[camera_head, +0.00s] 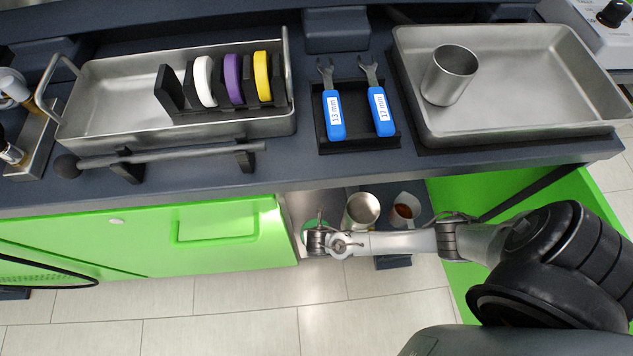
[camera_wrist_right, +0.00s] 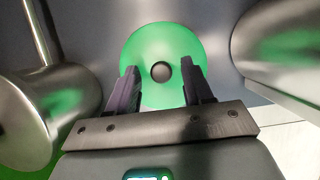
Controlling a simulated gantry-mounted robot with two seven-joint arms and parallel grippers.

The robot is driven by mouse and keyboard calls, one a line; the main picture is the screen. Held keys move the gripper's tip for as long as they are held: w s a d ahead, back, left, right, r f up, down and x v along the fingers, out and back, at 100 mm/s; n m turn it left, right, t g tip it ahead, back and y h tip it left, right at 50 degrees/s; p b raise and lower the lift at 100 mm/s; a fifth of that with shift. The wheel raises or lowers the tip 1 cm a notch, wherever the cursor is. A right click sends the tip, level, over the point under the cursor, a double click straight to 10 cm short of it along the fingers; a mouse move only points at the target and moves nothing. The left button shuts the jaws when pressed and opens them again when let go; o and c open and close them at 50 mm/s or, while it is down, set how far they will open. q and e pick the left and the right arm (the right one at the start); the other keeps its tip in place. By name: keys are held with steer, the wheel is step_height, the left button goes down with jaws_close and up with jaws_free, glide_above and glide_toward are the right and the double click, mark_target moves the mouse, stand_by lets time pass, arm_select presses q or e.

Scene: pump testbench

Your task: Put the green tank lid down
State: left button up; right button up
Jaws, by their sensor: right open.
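The green tank lid (camera_wrist_right: 160,40) is a round green disc with a dark round knob at its centre, seen in the right wrist view. In the head view the lid (camera_head: 312,225) shows only in part in the open bay under the worktop, with my right gripper (camera_head: 317,240) over it. In the wrist view my right gripper (camera_wrist_right: 161,75) is open. Its two dark fingers stand on either side of the knob, with a visible gap on each side. I cannot tell exactly how high the fingers are above the lid. My left gripper is not in view.
A metal cup (camera_head: 361,209) and a cup with brown contents (camera_head: 404,211) stand right of the lid in the bay. Metal cylinders flank the lid in the wrist view, at left (camera_wrist_right: 65,105) and right (camera_wrist_right: 285,45). The worktop edge (camera_head: 440,172) overhangs the bay.

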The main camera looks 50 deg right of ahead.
steer(key=p+v, duration=0.7)
steer(key=v, duration=0.4)
steer(key=shift+r, duration=0.15)
steer(key=shift+a, duration=0.1)
